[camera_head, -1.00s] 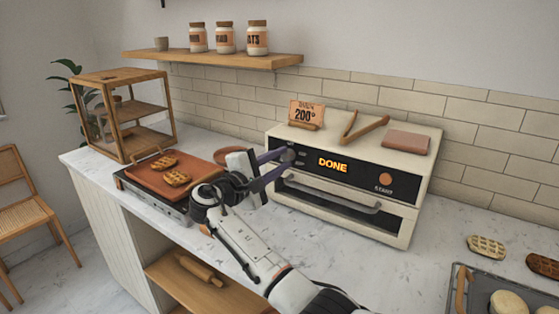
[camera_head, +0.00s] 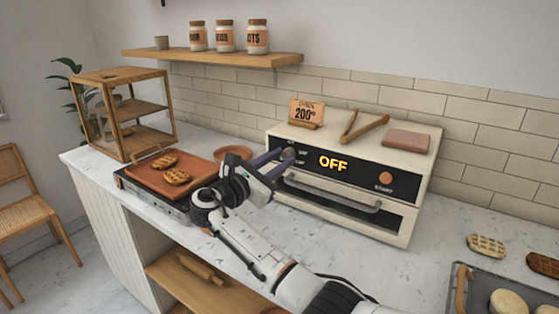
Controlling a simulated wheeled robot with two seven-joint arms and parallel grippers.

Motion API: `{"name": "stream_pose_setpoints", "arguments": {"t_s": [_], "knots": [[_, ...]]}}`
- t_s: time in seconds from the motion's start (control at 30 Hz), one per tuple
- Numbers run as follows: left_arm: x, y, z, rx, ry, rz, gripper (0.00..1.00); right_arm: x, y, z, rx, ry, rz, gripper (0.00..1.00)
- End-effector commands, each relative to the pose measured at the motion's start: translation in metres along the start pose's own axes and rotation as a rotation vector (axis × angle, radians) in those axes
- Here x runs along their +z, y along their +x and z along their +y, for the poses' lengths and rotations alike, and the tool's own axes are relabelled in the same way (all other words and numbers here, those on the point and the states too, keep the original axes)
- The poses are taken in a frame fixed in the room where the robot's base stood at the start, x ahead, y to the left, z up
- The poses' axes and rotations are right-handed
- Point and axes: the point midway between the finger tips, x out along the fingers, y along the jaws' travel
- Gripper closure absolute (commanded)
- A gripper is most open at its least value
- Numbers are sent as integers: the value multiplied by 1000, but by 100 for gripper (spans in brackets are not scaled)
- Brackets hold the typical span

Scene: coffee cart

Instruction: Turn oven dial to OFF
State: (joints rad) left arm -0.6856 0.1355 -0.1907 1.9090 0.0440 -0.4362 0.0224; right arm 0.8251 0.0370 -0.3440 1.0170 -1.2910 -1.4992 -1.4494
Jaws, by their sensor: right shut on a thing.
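The cream oven (camera_head: 345,208) stands on the marble counter, its black front panel facing me. Its orange display (camera_head: 333,163) reads OFF. The dial (camera_head: 289,153) is at the left end of the panel, partly hidden by my fingers. My right gripper (camera_head: 281,158) reaches in from below and is shut on the dial, its fingers tilted. My left gripper is not in view.
A START button (camera_head: 386,178) is at the panel's right, and a handle (camera_head: 333,193) runs across the oven door. A waffle tray (camera_head: 150,177) is at left.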

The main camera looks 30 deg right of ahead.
Motion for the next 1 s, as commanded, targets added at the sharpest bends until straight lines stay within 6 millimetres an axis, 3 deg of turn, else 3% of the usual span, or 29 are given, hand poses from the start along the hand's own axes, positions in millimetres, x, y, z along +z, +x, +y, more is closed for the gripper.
{"name": "stream_pose_setpoints", "arguments": {"t_s": [0.33,0.87,0.9,1.0], "knots": [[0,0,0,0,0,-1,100,-1,-1,0,6,-143,-3,99],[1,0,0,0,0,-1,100,-2,-1,0,6,-170,-4,99],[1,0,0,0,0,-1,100,-2,-1,-1,6,-170,-4,75],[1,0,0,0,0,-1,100,-1,-1,-1,6,-169,-4,58]]}}
